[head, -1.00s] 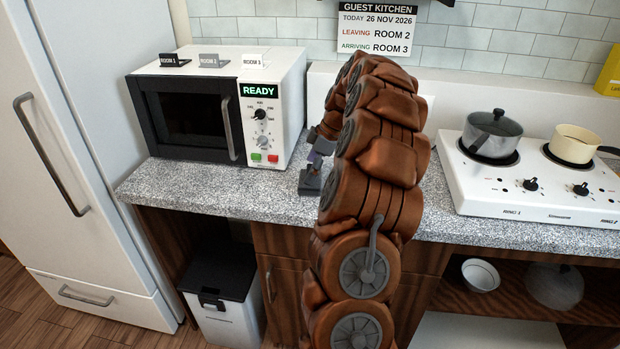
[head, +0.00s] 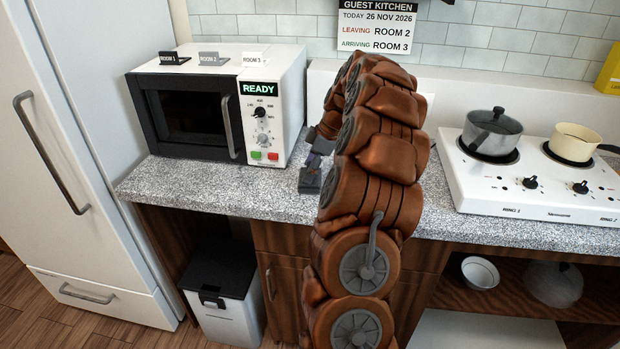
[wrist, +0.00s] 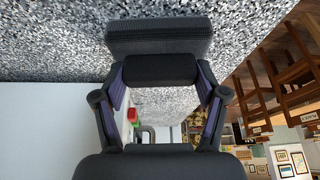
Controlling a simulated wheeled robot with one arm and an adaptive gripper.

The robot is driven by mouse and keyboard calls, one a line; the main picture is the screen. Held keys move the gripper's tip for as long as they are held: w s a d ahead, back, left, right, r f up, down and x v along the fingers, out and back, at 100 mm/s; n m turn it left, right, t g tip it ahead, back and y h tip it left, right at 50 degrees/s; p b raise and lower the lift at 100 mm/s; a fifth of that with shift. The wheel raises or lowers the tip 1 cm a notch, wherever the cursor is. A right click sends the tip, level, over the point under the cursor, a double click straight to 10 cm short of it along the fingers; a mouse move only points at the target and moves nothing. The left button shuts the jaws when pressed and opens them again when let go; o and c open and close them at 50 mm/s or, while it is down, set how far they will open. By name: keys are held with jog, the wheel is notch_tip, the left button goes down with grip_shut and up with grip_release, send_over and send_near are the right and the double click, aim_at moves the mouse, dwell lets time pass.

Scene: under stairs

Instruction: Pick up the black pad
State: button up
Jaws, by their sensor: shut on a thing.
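The black pad (head: 310,181) shows in the head view as a small dark block at the counter's front, right of the microwave. In the wrist view, it appears as a wide dark ribbed slab (wrist: 160,36) with a narrower black block between my fingers. My gripper (head: 315,163) is shut on it; in the wrist view, the purple-lined fingers of my gripper (wrist: 161,80) close on the block from left and right. Whether the pad still touches the counter cannot be told. My brown arm hides part of the counter behind it.
The speckled counter (head: 220,187) holds a white microwave (head: 272,130) with ROOM tags on top, left of my gripper. A white hob (head: 540,190) with a grey pot (head: 492,133) and a cream pan (head: 573,142) stands at right. A bin (head: 222,300) stands below.

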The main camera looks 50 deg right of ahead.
jog(key=shift+r+b, duration=0.7)
jog(key=shift+r, duration=1.05)
jog(key=s+a+r+b, duration=0.1)
jog(key=s+a+b, duration=0.2)
jog(key=s+a, duration=0.7)
jog(key=shift+s+a+r+b, duration=0.2)
jog(key=shift+s+b, duration=0.2)
jog(key=shift+s, duration=0.7)
jog(key=o, duration=0.6)
jog(key=c, duration=0.7)
jog(key=shift+c, duration=0.2)
